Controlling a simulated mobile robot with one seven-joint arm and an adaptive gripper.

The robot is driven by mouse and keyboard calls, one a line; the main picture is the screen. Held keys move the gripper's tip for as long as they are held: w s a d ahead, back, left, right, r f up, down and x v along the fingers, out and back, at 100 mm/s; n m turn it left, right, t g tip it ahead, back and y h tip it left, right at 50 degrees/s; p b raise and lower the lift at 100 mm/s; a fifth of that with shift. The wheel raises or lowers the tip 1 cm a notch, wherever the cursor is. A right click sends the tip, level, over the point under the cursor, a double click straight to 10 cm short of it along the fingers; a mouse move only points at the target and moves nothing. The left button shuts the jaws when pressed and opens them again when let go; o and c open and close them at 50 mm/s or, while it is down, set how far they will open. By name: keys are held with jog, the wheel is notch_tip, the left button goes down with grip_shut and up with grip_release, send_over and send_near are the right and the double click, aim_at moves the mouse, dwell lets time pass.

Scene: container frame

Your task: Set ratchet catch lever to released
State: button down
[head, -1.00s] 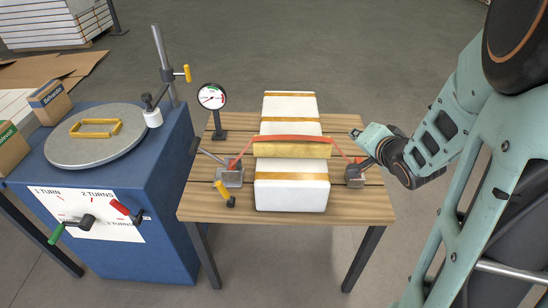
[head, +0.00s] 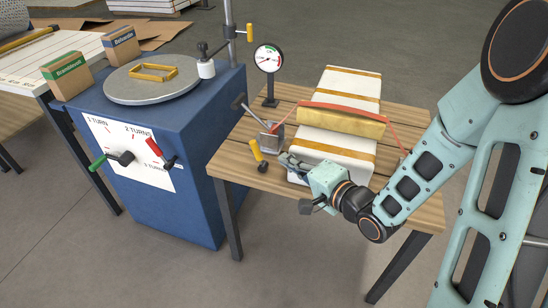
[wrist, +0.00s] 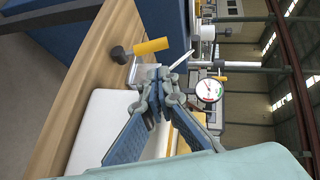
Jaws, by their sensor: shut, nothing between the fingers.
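A short yellow-handled lever (head: 256,151) with a dark round hub stands at the table's left front, its handle tilted up and left. It also shows in the wrist view (wrist: 151,46), with its dark hub to the left. Just behind it sits a grey metal ratchet block (head: 272,138) with a pale rod pointing up left. A red strap (head: 345,111) runs from the block over the package. My gripper (head: 287,160) is shut and empty, to the right of the yellow lever and apart from it. In the wrist view its fingertips (wrist: 160,93) are below the lever.
A white package (head: 345,150) with gold bands and a yellow block (head: 342,122) fills the table's middle. A dial gauge (head: 268,58) stands behind the ratchet. A blue cabinet (head: 190,200) with red and green levers is at left.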

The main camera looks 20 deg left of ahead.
aim_at(258, 154)
jog(key=b+x, duration=0.1)
jog(key=x, duration=0.5)
jog(key=b+x, duration=0.1)
jog(key=x, duration=0.2)
jog(key=shift+w+f+b, duration=0.1)
jog(key=shift+f+b, duration=0.2)
jog(key=shift+f, duration=0.15)
jog(key=shift+a, duration=0.1)
